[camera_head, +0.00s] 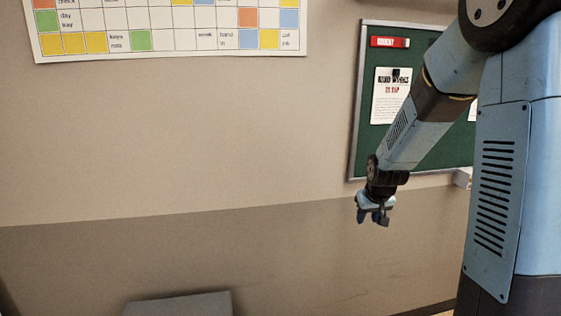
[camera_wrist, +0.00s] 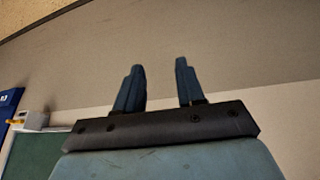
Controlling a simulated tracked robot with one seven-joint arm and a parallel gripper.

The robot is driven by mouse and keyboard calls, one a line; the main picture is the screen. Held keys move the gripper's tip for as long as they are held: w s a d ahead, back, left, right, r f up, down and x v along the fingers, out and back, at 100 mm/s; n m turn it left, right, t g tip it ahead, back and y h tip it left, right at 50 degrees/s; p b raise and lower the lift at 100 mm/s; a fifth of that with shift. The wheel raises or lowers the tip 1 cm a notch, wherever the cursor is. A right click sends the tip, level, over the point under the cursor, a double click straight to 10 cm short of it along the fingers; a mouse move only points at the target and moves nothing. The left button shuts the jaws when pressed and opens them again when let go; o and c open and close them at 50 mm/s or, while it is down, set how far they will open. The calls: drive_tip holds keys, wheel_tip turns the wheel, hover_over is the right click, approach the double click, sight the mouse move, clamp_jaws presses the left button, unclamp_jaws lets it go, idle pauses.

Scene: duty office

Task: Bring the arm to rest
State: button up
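My arm reaches down from the upper right in the head view, in front of a green notice board (camera_head: 428,150). My gripper (camera_head: 374,220) hangs in the air at the arm's lower end, small in the head view. In the wrist view my gripper (camera_wrist: 160,72) shows two dark blue fingers standing apart with an empty gap between them. Nothing is held. Only bare wall shows behind the fingers in the wrist view.
A wall planner (camera_head: 170,28) with coloured squares hangs at upper left. The board carries a red label (camera_head: 389,42) and a white notice (camera_head: 391,95). A grey flat-topped object (camera_head: 180,305) stands at bottom left. Bare wall fills the middle. A white box (camera_wrist: 33,120) shows at left in the wrist view.

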drive_tip(key=s+a+r, duration=0.2)
drive_tip(key=s+r, duration=1.3)
drive_tip(key=s, duration=0.6)
drive_tip(key=s+r+m, duration=0.1)
drive_tip(key=s+r, duration=0.2)
drive_tip(key=s, duration=0.5)
drive_tip(key=shift+a, duration=0.35)
drive_tip(key=shift+r, duration=0.1)
